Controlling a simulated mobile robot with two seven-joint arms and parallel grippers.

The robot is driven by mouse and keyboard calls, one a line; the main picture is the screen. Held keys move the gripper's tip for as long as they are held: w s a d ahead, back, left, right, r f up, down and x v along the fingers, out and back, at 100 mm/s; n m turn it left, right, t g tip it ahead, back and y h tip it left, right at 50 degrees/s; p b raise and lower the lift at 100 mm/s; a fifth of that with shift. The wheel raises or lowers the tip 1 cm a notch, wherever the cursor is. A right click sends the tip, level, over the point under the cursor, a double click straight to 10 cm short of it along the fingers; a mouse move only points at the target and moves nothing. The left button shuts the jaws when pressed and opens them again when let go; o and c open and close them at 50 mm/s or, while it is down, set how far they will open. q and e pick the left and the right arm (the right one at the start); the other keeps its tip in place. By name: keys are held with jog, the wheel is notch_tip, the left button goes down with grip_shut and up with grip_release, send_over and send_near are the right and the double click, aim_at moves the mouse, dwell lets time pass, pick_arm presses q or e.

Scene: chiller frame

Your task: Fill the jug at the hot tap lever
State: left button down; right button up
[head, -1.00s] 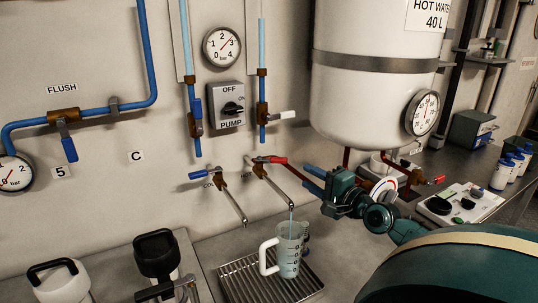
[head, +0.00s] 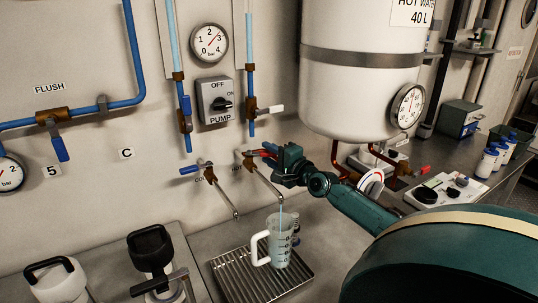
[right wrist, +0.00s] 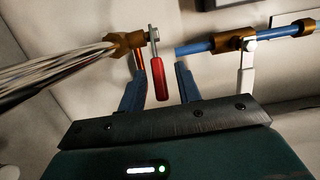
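The jug (head: 282,247), clear with a white handle on its left, stands upright on the drip tray (head: 234,277) under the hot tap's spout (head: 266,183). A thin blue stream (head: 281,208) runs from the spout into it; the exact level is hard to read. My right gripper (head: 266,154) is at the hot tap and partly hides its red lever. In the right wrist view, the red lever (right wrist: 159,84) hangs between the two open fingers of this gripper (right wrist: 161,72), with gaps on both sides. My left gripper is out of view.
The cold tap's blue lever (head: 190,170) is just left of the hot tap. The white boiler (head: 355,95) stands behind and above my right arm. Two lidded containers (head: 150,250) are left of the tray.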

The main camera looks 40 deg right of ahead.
jog(key=shift+w, duration=0.3)
jog(key=shift+c, duration=0.2)
grip_shut()
jog(key=shift+d, duration=0.1)
